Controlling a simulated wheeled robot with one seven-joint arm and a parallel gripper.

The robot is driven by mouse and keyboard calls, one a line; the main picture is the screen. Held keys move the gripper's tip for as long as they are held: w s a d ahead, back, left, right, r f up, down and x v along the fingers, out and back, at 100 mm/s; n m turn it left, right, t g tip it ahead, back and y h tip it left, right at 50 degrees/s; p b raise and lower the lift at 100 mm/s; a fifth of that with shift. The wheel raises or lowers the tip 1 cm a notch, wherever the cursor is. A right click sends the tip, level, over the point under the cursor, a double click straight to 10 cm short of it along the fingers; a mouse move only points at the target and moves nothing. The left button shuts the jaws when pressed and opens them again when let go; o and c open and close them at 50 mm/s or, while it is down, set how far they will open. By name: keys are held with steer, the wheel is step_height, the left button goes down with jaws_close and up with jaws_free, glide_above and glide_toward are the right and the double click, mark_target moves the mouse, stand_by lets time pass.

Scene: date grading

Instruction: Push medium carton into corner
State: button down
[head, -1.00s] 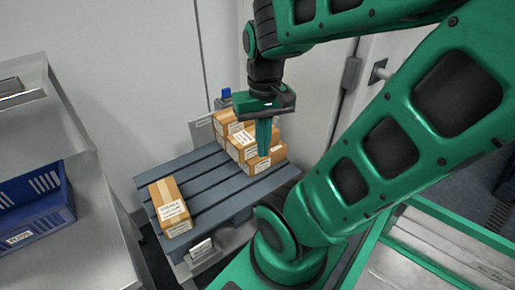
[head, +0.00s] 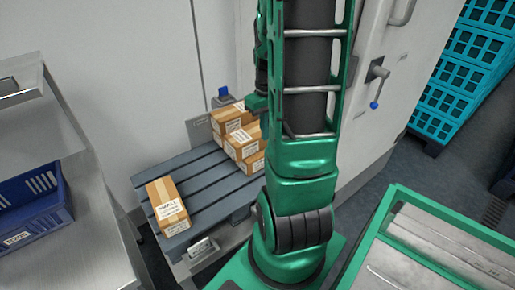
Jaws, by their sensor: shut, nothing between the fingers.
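Several brown taped cartons (head: 240,140) with white labels are grouped and stacked at the far right corner of the grey slatted pallet (head: 200,175). Their labels are too small to read, so I cannot tell which one is the medium carton. A single carton (head: 167,205) lies apart at the pallet's left end; its label seems to read "SMALL". My gripper (head: 262,122) is shut and empty, beside the right side of the grouped cartons. My own arm hides most of it and part of the stack, and I cannot tell whether it touches a carton.
The middle of the pallet is bare slats. A pale wall (head: 150,80) stands behind it. A steel counter (head: 95,235) with a blue crate (head: 40,205) is at left. Teal crates (head: 455,85) stand at far right, and a green-framed bench (head: 430,250) is at lower right.

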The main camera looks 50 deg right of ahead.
mark_target(248, 136)
steer(key=w+f, duration=0.1)
steer(key=f, duration=0.2)
steer(key=w+d+f, duration=0.1)
steer(key=f, duration=0.3)
steer(key=w+d+f, duration=0.1)
steer(key=f, duration=0.3)
steer(key=shift+w+f, duration=0.15)
steer(key=shift+f, duration=0.05)
steer(key=shift+w+d, duration=0.15)
steer(key=shift+w, duration=0.4)
steer(key=shift+w, duration=0.1)
steer(key=w, duration=0.2)
steer(key=w+d, duration=0.1)
steer(key=w, duration=0.4)
steer(key=shift+d, duration=0.35)
